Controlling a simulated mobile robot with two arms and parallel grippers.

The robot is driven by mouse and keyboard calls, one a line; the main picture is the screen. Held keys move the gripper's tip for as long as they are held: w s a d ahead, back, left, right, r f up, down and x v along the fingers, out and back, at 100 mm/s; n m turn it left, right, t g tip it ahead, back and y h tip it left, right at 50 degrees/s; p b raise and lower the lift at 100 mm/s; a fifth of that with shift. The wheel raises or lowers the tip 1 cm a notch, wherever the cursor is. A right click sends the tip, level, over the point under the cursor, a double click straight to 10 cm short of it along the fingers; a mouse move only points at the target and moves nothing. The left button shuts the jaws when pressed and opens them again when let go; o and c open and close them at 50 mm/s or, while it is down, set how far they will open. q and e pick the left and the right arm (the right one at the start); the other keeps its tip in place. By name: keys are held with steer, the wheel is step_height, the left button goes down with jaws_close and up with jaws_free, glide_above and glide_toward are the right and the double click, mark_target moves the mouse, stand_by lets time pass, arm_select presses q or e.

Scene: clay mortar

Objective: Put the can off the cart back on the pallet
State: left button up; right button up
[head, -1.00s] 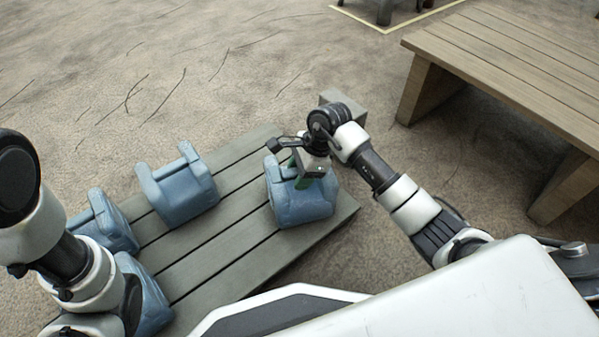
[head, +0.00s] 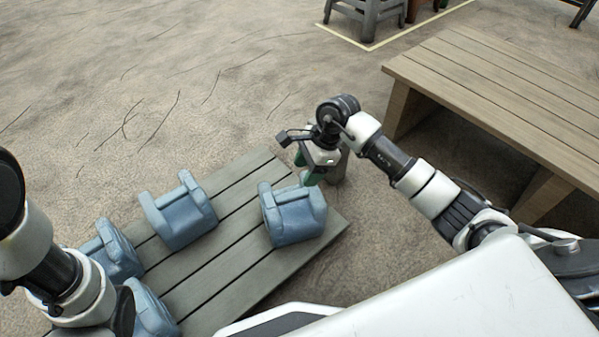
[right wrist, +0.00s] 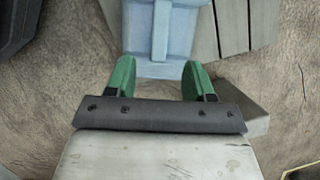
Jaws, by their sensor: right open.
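A blue can (head: 293,215) stands at the right end of the grey slatted pallet (head: 225,270), resting on its boards. My right gripper (head: 306,168) is open and empty, just beyond the can's far side in the head view. In the right wrist view the same can (right wrist: 160,30) shows ahead of the two green fingertips (right wrist: 160,72), with nothing gripped between them. Several other blue cans stand on the pallet's left part, one of them (head: 180,212) in plain view. My left arm covers part of the near-left ones; its gripper is not seen.
A wooden bench-like table (head: 500,85) stands at the upper right, near my right arm. A grey block shows partly behind my right gripper. Dark stools (head: 368,15) stand at the top edge by a yellow floor line. The ground beyond the pallet is open.

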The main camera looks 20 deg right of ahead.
steer(key=shift+d+r, duration=0.25)
steer(key=shift+r, duration=0.3)
steer(key=shift+a, duration=0.1)
